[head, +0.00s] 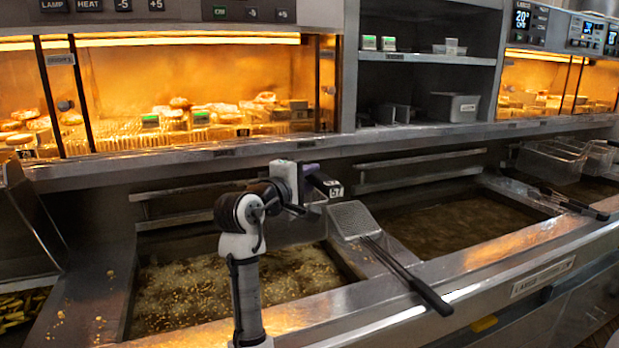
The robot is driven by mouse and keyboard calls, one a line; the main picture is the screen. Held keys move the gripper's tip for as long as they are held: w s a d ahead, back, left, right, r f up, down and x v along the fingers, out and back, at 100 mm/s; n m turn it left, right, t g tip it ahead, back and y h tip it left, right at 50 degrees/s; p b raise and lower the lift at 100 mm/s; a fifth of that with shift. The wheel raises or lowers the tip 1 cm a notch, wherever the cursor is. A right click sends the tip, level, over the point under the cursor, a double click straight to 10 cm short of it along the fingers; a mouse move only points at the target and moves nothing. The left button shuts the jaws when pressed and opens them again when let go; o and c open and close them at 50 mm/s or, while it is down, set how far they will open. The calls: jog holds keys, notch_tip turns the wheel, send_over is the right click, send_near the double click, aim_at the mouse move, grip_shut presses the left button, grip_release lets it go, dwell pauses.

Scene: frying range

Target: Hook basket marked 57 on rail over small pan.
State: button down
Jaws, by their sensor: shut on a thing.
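My gripper (312,183) is shut on the handle of the basket by the dark tag marked 57 (335,191). It is above the back right part of the left pan (170,285), which holds bubbling oil with floating bits. A grey shape below the gripper appears to be the basket (300,229); my arm hides part of it. A rail (180,212) runs along the back wall over the left pan. Another rail (425,175) runs over the wider right pan (430,219), which holds darker, calm oil. I cannot tell whether the basket touches a rail.
A perforated skimmer (354,220) with a long black handle lies on the divider between the pans. Empty wire baskets (552,160) hang at the far right. A heated display (200,85) and a shelf (428,58) stand above the rails.

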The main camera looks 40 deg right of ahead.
jog(key=shift+f, duration=0.55)
jog(key=c, duration=1.2)
grip_release()
jog(key=shift+o, duration=0.2)
jog(key=shift+f, duration=0.1)
